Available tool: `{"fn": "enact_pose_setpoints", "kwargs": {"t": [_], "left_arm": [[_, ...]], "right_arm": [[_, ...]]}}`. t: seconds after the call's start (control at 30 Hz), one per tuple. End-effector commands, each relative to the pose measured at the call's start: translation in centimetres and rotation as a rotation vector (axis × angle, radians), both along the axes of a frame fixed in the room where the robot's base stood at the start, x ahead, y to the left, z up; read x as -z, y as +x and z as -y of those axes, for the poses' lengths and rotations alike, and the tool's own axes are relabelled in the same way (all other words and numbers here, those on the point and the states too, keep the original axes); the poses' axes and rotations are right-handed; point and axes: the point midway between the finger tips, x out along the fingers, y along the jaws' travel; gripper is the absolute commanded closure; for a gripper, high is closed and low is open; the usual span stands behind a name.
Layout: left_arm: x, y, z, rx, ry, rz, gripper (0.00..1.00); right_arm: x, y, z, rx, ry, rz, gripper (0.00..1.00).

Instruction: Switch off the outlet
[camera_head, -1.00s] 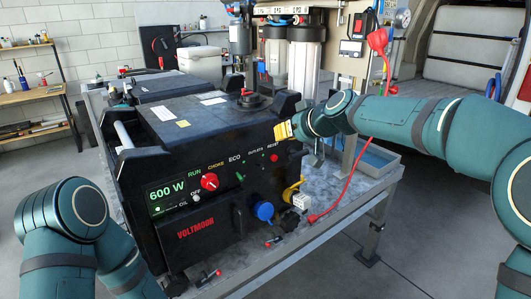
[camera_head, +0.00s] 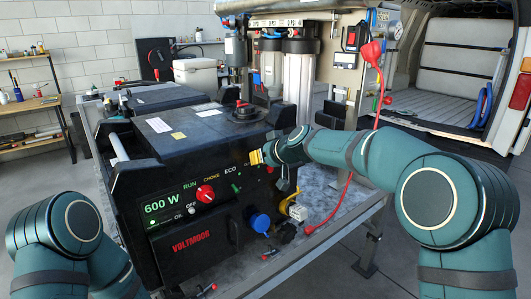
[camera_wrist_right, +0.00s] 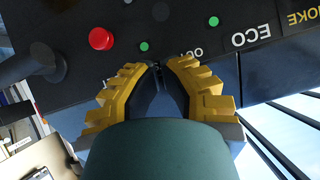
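The black generator (camera_head: 200,150) stands on the metal bench, its front panel lit with a green "600 W" readout. In the right wrist view, the panel (camera_wrist_right: 270,80) shows upside-down lettering, with ECO readable and the outlets label partly covered by my fingers. Two green lights (camera_wrist_right: 144,46) glow on it. My right gripper (camera_wrist_right: 161,64) has its yellow fingertips nearly together, close against the panel at the outlets label. The outlet switch itself is hidden or too dark to make out. My left arm is at the lower left; its gripper is outside the view.
A red button (camera_wrist_right: 101,38) sits beside my right fingers. A red knob (camera_head: 205,194), a blue round socket cap (camera_head: 260,222) and a yellow connector (camera_head: 290,203) are on the front panel. A red cable (camera_head: 343,205) hangs right of the generator, near my right arm.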

Motion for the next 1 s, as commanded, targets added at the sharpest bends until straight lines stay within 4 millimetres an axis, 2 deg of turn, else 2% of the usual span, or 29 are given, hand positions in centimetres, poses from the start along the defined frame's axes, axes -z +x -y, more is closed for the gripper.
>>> {"fn": "enact_pose_setpoints", "kwargs": {"t": [0.1,0.23,1.0], "left_arm": [[0.7,-0.2,0.0,0.003,0.0,-0.004,0.53],[0.8,-0.3,0.1,0.005,-0.002,-0.007,0.53],[1.5,-0.5,0.1,0.009,-0.002,-0.011,0.53]], "right_arm": [[1.4,-0.5,0.0,0.0,0.002,-0.001,1.0],[2.0,-0.8,0.0,0.0,0.001,0.001,1.0],[2.4,-1.1,0.2,0.0,0.001,0.001,1.0]]}}
